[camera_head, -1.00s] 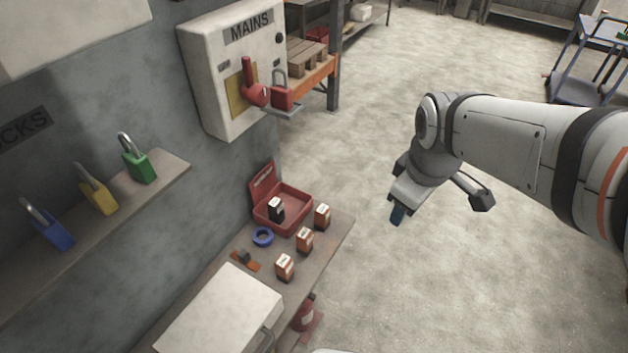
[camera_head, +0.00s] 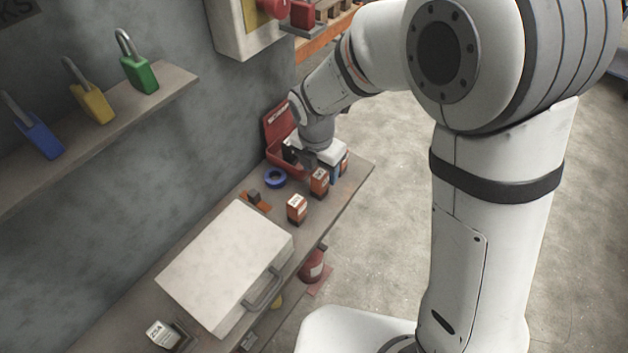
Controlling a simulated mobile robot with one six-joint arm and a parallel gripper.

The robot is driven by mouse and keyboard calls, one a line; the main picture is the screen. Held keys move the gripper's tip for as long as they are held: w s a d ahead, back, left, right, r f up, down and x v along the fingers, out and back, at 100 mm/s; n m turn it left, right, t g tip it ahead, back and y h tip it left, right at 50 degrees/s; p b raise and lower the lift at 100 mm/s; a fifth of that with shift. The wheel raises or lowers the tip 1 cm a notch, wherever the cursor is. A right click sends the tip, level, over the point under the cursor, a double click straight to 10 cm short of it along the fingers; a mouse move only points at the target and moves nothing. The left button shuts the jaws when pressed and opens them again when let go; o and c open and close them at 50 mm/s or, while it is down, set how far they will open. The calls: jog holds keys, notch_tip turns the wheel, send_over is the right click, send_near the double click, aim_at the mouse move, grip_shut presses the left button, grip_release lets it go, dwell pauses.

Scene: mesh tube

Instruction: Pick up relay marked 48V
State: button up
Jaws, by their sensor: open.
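Several small relays stand by the red box on the bench. Two orange-brown relays with white tops, a near one (camera_head: 297,209) and a middle one (camera_head: 319,183), are in plain view. A third orange relay (camera_head: 345,164) is mostly hidden behind my gripper. A black relay (camera_head: 289,151) in the red box (camera_head: 279,124) is partly covered by my gripper. The relay markings are too small to read, so I cannot tell which says 48V. My gripper (camera_head: 320,166) is open, pointing down at the red box's right edge, just beyond the middle relay. I see nothing held; the space between its fingers is partly hidden.
A blue tape roll (camera_head: 274,178) and a small orange-and-black part (camera_head: 256,199) lie nearby. A white case (camera_head: 225,265) covers the bench's middle. A block marked 25A (camera_head: 163,335) is at the near end. Padlocks stand on the wall shelf (camera_head: 160,90).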

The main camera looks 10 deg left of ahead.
jog(key=f, duration=0.4)
jog(key=shift+w+f, duration=0.1)
jog(key=shift+w, duration=0.2)
jog(key=shift+c, duration=0.3)
jog(key=c, duration=1)
